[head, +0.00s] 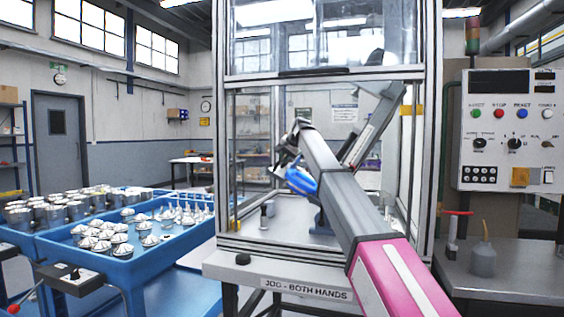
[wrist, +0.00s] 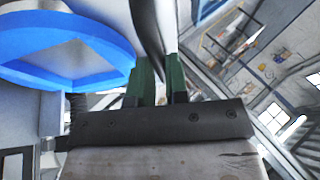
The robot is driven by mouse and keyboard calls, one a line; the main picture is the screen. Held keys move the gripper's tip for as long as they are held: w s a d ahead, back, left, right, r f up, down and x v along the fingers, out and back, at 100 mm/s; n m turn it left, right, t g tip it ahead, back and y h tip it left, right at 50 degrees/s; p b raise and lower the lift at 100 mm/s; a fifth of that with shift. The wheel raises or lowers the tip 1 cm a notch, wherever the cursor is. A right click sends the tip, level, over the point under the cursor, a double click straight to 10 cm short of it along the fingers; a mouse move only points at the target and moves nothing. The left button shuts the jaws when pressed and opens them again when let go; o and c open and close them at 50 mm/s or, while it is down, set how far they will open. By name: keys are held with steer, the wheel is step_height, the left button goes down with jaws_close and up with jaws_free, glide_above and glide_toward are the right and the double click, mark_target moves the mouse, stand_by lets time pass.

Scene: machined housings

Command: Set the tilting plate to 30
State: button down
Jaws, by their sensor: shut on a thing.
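My gripper (head: 288,158) is inside the glazed booth, at the end of my grey and pink arm. In the wrist view its green fingers (wrist: 160,80) are closed on a thin, curved grey-black piece (wrist: 150,30); I cannot tell whether this is part of the tilting plate. A blue part (head: 300,180) is beside the gripper; in the wrist view a blue ring (wrist: 65,25) shows at left. A slanted grey panel (head: 375,125) stands behind my arm and may be the tilting plate. My arm hides much of the fixture, and no angle scale can be read.
Booth posts (head: 420,150) stand close on both sides, and a raised glazed door (head: 315,40) hangs above. A blue bench (head: 130,255) with metal parts is at left. A control panel (head: 508,130) and an oil can (head: 483,260) are at right.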

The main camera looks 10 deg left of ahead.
steer(key=shift+d, duration=0.3)
steer(key=c, duration=1.1)
jaws_free()
steer(key=shift+d+r, duration=0.1)
steer(key=shift+d, duration=0.05)
steer(key=v, duration=1)
steer(key=shift+s+d+r, duration=0.1)
steer(key=shift+s+r, duration=0.1)
steer(key=shift+r, duration=0.1)
